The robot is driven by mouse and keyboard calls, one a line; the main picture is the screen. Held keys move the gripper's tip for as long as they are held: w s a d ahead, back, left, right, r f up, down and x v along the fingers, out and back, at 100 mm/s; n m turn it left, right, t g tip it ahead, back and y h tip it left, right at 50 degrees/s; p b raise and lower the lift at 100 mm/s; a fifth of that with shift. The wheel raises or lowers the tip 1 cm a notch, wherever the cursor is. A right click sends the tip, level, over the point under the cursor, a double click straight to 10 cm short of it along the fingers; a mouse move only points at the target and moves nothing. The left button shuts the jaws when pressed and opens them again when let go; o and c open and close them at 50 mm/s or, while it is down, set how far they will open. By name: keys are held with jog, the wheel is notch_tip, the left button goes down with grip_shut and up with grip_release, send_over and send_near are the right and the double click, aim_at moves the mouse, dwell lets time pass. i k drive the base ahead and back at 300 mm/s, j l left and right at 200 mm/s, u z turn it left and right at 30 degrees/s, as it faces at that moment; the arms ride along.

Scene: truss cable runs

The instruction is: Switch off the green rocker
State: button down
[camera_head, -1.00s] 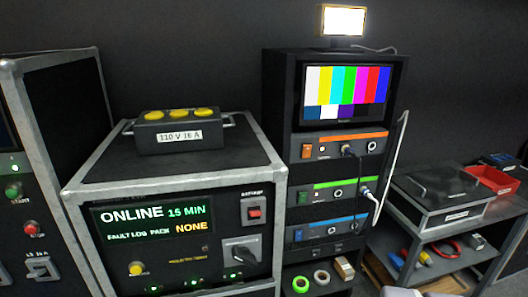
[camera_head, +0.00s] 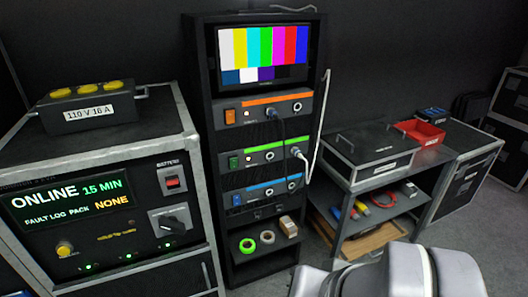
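The green rocker (camera_head: 234,163) is a small switch at the left end of the green-striped unit (camera_head: 265,157) in the black rack. A small light shows just right of it. I cannot tell which way the rocker is tipped. A white plug (camera_head: 297,151) with a cable sits at the right of that unit. The orange-striped unit (camera_head: 258,113) is above it, with an orange rocker (camera_head: 230,116). The blue-striped unit (camera_head: 262,191) is below, with a blue rocker (camera_head: 236,199). My gripper is not in view; only a grey part of my arm shows at the bottom right.
A monitor with colour bars (camera_head: 262,56) tops the rack. A case with an ONLINE display (camera_head: 72,199) stands left, close to the rack. A shelf table (camera_head: 375,179) with a grey case and red bin (camera_head: 420,133) stands right. Floor shows at the lower right.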

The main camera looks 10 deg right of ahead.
aim_at(233, 162)
jog(key=i+j+z, duration=0.1)
jog(key=i+j, duration=0.75)
jog(key=i, duration=0.1)
